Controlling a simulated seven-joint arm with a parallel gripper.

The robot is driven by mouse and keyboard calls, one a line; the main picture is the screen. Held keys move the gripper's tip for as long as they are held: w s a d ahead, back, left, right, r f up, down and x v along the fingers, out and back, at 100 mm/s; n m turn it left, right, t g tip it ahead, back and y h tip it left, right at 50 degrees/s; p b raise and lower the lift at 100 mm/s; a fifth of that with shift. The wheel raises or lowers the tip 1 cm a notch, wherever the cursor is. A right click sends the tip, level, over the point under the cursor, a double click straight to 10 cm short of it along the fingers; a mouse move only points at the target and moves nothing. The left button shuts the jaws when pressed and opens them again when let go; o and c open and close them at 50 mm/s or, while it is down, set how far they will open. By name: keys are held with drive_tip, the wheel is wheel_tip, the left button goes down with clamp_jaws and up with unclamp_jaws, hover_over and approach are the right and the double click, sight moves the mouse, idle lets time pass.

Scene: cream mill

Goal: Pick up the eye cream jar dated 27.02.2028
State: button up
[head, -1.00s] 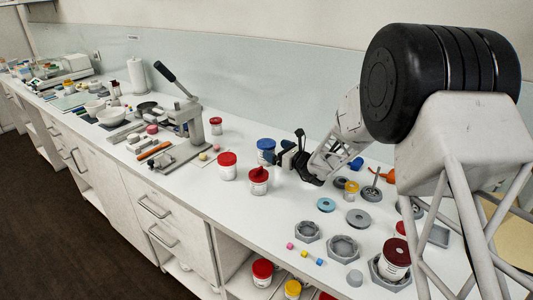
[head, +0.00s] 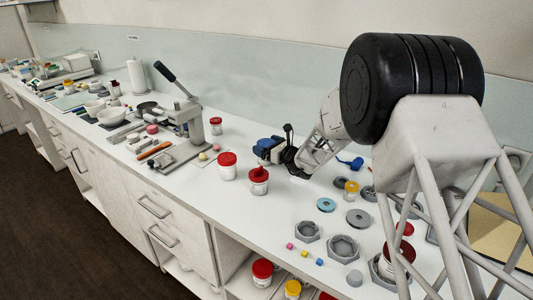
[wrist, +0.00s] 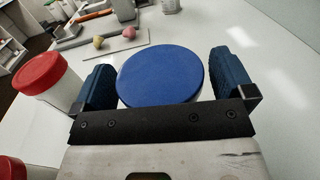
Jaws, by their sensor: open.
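A jar with a round blue lid (wrist: 160,74) lies between the two fingers of my gripper (wrist: 164,82) in the wrist view. One finger is on each side of the lid, with small gaps, so my gripper is open around it. In the head view my gripper (head: 268,151) reaches to this spot behind two red-lidded jars and largely hides the blue-lidded jar. A red-lidded jar (head: 227,166) and another red-lidded jar (head: 259,181) stand close in front. No date can be read on any jar.
A red-lidded white jar (wrist: 44,82) stands close to the left finger in the wrist view. A lever press (head: 187,118) stands further left. Hexagonal holders (head: 343,247), discs (head: 358,218) and small cubes lie on the right. The counter right of the blue lid is clear.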

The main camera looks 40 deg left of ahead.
idle(0.4)
drive_tip(key=c, duration=0.9)
drive_tip(key=shift+r, duration=0.15)
drive_tip(key=shift+r, duration=4.85)
